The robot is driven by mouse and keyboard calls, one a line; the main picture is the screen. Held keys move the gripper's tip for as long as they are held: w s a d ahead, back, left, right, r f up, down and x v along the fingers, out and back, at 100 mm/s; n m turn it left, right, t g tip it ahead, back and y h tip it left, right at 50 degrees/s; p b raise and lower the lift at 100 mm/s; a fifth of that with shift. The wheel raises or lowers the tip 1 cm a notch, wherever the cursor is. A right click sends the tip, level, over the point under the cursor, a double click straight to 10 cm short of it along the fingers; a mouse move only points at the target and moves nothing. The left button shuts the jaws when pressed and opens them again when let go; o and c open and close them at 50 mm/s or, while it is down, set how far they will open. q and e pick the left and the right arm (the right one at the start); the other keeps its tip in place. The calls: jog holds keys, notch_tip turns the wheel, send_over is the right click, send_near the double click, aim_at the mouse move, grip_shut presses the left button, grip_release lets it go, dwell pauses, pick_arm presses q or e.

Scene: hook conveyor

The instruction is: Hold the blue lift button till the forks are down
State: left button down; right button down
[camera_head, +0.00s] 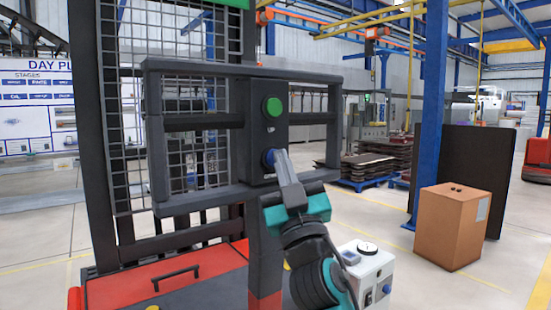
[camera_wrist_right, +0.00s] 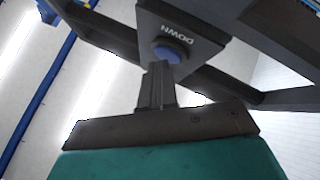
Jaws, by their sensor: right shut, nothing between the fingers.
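The blue lift button (camera_head: 268,157) sits low on the dark control panel (camera_head: 271,185), below a green button (camera_head: 273,108) marked UP. In the right wrist view the blue button (camera_wrist_right: 168,55) has the word DOWN beside it. My right gripper (camera_head: 281,155) is shut, with its fingertips at the blue button; the wrist view shows the closed fingers (camera_wrist_right: 157,68) right at its edge. I cannot tell how far the button is pressed in. The forks are not clearly visible. My left gripper is not in view.
The panel is held in a dark handle frame (camera_head: 200,70) on a red truck body (camera_head: 165,290) with a mesh mast. A white box-shaped unit (camera_head: 368,275) stands close to my right arm. A cardboard box (camera_head: 453,225) stands at right before a dark board (camera_head: 488,160).

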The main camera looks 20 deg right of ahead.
jog(key=shift+s+d+f+p, duration=0.1)
jog(key=shift+s+d+p, duration=0.15)
jog(key=shift+s, duration=0.5)
jog(key=s, duration=0.1)
jog(key=s+d+p, duration=0.1)
jog(key=s, duration=0.2)
jog(key=shift+s+d+p, duration=0.25)
jog(key=shift+s+p, duration=0.05)
jog(key=shift+s, duration=0.1)
dwell(0.7)
